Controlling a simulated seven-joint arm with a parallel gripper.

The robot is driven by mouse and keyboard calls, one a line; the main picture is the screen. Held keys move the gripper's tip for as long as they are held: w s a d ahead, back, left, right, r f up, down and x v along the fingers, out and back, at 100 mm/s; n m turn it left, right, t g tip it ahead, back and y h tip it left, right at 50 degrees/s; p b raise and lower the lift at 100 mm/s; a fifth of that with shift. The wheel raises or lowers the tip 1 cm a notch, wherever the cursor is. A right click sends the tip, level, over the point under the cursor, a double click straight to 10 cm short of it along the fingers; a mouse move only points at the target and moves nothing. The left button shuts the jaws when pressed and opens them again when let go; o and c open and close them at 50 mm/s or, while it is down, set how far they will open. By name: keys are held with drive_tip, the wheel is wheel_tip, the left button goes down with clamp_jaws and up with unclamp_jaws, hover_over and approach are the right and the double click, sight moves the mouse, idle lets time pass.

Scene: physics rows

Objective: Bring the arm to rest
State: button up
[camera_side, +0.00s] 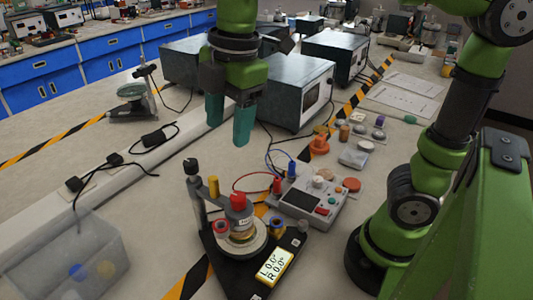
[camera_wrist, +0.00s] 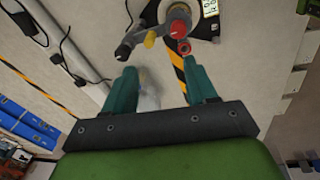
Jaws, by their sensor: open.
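My gripper (camera_side: 229,122) hangs above the bench with its two teal fingers pointing down. In the wrist view my gripper (camera_wrist: 160,88) shows its fingers spread apart, with nothing held between them. The fingers are clear of the bench apparatus. In the side view a black-based instrument (camera_side: 233,267) with a red knob, a round dial and a lit display stands in front of and below the gripper. In the wrist view its red knob (camera_wrist: 179,29) shows beyond the fingertips.
A grey control box (camera_side: 313,204) with wires sits right of the instrument. A clear bin (camera_side: 68,262) stands at front left. Dark metal boxes (camera_side: 290,88) stand behind the gripper. A balance-like stand (camera_side: 135,95) is at back left. Cables lie along a white rail (camera_side: 135,172).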

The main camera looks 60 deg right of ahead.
drive_tip(key=s+d+f+m+t, duration=0.2)
drive_tip(key=d+m, duration=0.3)
drive_tip(key=m, duration=0.5)
drive_tip(key=s+d+f+m+t+y, duration=0.1)
drive_tip(key=s+d+f+m+t, duration=0.2)
drive_tip(key=m, duration=0.7)
drive_tip(key=d+f, duration=0.2)
drive_tip(key=shift+d+t, duration=0.35)
drive_tip(key=shift+t, duration=0.05)
